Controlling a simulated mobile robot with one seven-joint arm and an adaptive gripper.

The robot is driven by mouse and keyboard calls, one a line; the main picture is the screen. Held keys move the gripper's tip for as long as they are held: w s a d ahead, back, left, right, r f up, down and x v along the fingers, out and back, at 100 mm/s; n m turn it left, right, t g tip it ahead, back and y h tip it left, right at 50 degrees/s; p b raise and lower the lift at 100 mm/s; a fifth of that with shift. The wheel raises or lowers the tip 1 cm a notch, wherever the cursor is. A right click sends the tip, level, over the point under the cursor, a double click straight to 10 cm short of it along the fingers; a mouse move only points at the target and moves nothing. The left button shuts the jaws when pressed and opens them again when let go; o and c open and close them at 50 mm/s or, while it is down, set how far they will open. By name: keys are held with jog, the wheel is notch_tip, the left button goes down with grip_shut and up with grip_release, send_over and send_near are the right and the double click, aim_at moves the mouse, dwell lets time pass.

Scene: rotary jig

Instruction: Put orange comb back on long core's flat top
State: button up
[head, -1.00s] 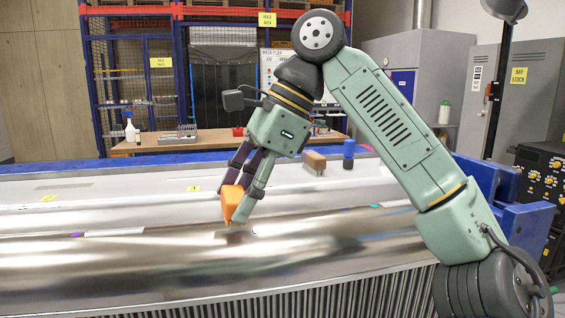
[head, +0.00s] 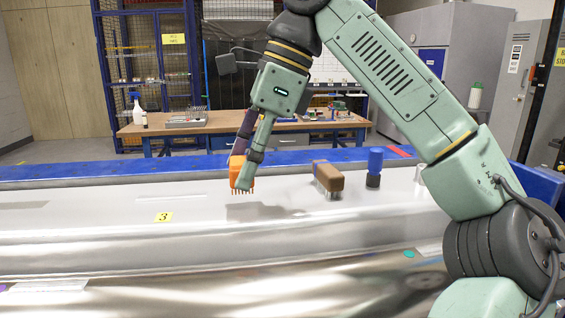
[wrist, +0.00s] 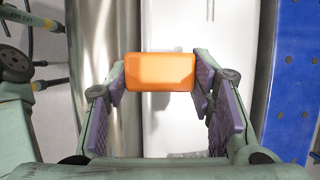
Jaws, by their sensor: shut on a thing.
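The orange comb (head: 237,173) has a block-shaped back and teeth that point down. My gripper (head: 247,172) is shut on its back, and the wrist view shows the comb (wrist: 160,71) between the two purple-padded fingers. The comb hangs over the long core's pale flat top (head: 110,215), upright or nearly so. A shadow lies on the flat top below and to the right of the teeth, and the comb looks a little above the surface. The wrist view shows the pale flat top (wrist: 232,40) under the comb.
A brown brush (head: 328,178) and a blue-capped bottle (head: 374,167) stand on the flat top to the right. A yellow label marked 3 (head: 163,217) lies to the left. The blue rail (head: 60,172) runs behind. The flat top left of the comb is mostly clear.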

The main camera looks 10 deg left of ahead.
jog(key=p, duration=0.3)
send_over(274, 193)
jog(key=d, duration=0.1)
jog(key=shift+w+d+f, duration=0.15)
jog(key=shift+w+f, duration=0.1)
jog(key=shift+f, duration=1.9)
jog(key=shift+f, duration=0.15)
jog(key=o, duration=1)
jog(key=shift+v, duration=3.95)
